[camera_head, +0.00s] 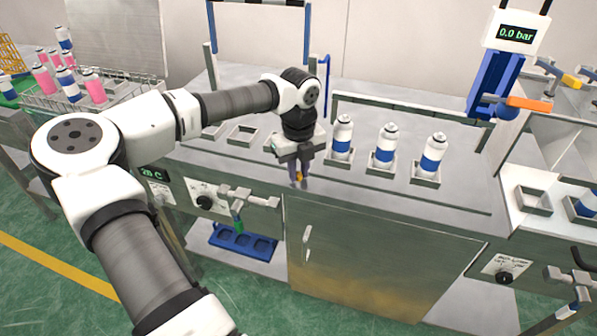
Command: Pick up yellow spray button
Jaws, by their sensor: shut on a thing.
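My gripper (298,178) points down near the front edge of the steel bench, at the middle of the picture. It is shut on the yellow spray button (300,176), a small yellow-orange spot between the fingertips. The fingers cover much of the button, and its exact shape is too small to tell. I cannot tell whether the button touches the bench top.
White cans with blue bands (387,146) stand in square holders just right of my gripper. Empty holders (243,134) lie to the left. A blue clamp (494,85) with a pressure display (516,34) stands right. A wire basket (112,92) holds pink and blue-banded cans.

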